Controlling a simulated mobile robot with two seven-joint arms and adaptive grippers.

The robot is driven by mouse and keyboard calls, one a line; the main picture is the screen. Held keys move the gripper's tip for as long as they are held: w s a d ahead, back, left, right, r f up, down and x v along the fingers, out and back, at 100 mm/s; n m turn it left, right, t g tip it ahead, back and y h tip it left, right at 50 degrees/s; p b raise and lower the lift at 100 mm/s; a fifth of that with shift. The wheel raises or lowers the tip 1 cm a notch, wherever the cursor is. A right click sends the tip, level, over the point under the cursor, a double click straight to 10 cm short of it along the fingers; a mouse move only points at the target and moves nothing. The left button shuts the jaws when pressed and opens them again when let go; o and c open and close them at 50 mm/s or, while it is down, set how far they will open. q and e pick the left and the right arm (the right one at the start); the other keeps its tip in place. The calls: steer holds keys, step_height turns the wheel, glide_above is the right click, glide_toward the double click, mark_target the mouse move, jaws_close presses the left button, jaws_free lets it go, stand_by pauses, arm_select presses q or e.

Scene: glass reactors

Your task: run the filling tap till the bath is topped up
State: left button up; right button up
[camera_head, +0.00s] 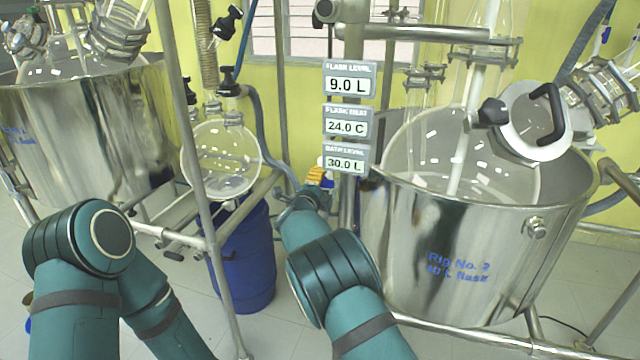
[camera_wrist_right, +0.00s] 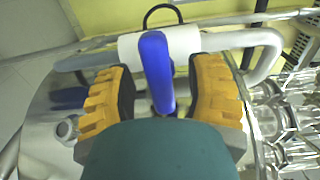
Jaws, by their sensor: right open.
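The bath is the big steel tub (camera_head: 402,245) marked Rig No. 2, with a clear glass flask inside it. Its bath level display (camera_head: 346,163) reads 30.0 L. My right gripper (camera_head: 320,176) is small in the head view, beside the tub's left rim and just below the displays. In the right wrist view the right gripper (camera_wrist_right: 160,82) is open, its yellow-and-black fingers on either side of a blue tap lever (camera_wrist_right: 155,62). The lever stands in front of a white pipe section (camera_wrist_right: 187,43); contact with the fingers is unclear. My left gripper is out of view.
Two more displays read flask level 9.0 L (camera_head: 347,84) and flask heat 24.0 C (camera_head: 346,126). A second steel tub (camera_head: 85,135) stands at left. A round glass flask (camera_head: 221,160) hangs above a blue drum (camera_head: 243,265). Steel frame poles and hoses crowd the arms.

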steer(key=shift+w+d, duration=0.1)
steer(key=shift+w, duration=0.15)
jaws_close()
